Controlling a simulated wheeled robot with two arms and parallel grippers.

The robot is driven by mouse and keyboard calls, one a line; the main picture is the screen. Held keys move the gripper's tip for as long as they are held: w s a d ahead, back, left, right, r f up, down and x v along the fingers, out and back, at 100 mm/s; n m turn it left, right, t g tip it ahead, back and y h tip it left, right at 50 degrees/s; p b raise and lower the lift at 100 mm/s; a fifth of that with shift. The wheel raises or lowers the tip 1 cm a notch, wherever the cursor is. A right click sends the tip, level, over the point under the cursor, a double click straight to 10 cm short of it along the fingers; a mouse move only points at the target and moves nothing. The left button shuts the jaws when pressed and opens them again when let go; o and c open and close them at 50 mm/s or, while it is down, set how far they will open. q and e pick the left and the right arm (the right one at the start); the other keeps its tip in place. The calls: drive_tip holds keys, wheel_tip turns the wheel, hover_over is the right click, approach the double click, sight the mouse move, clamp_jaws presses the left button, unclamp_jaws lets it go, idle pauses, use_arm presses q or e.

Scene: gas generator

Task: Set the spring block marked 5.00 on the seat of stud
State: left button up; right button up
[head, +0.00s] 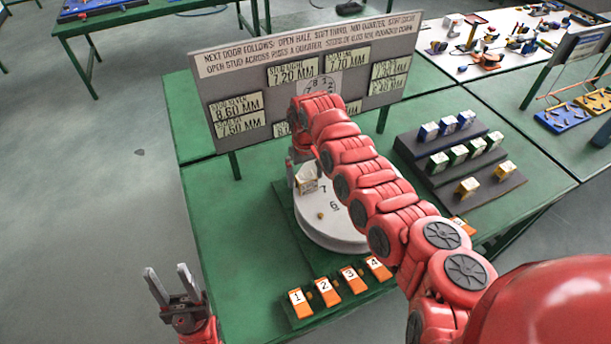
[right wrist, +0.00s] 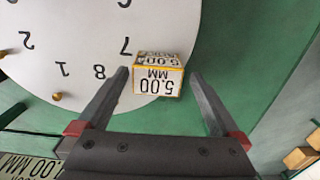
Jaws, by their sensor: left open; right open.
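The spring block marked 5.00 MM (right wrist: 157,80) is a white block with yellow edges. It lies between the two spread fingers of my right gripper (right wrist: 160,85), with a gap on each side. In the head view the block (head: 308,183) shows at the left part of the white numbered dial (head: 335,232), near the 7. I cannot tell whether it rests on a seat there. My right gripper (head: 301,172) is mostly hidden by its own red arm in the head view. My left gripper (head: 172,288) is open and empty at the lower left, away from the dial.
A sign board (head: 222,80) with millimetre labels stands behind the dial. A dark stepped rack (head: 415,150) at right holds several blue, green and yellow blocks. Orange numbered tags (head: 325,291) line the front. Green table (head: 230,230) is clear left of the dial.

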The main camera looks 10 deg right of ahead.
sight(306, 177)
drive_tip(key=shift+w+r+b, duration=0.1)
drive_tip(key=shift+r+b, duration=0.2)
drive_tip(key=shift+r, duration=0.3)
wheel_tip(306, 177, up, 12)
drive_tip(key=b, duration=0.3)
drive_tip(key=shift+f, duration=0.2)
drive_tip(key=shift+f, duration=0.1)
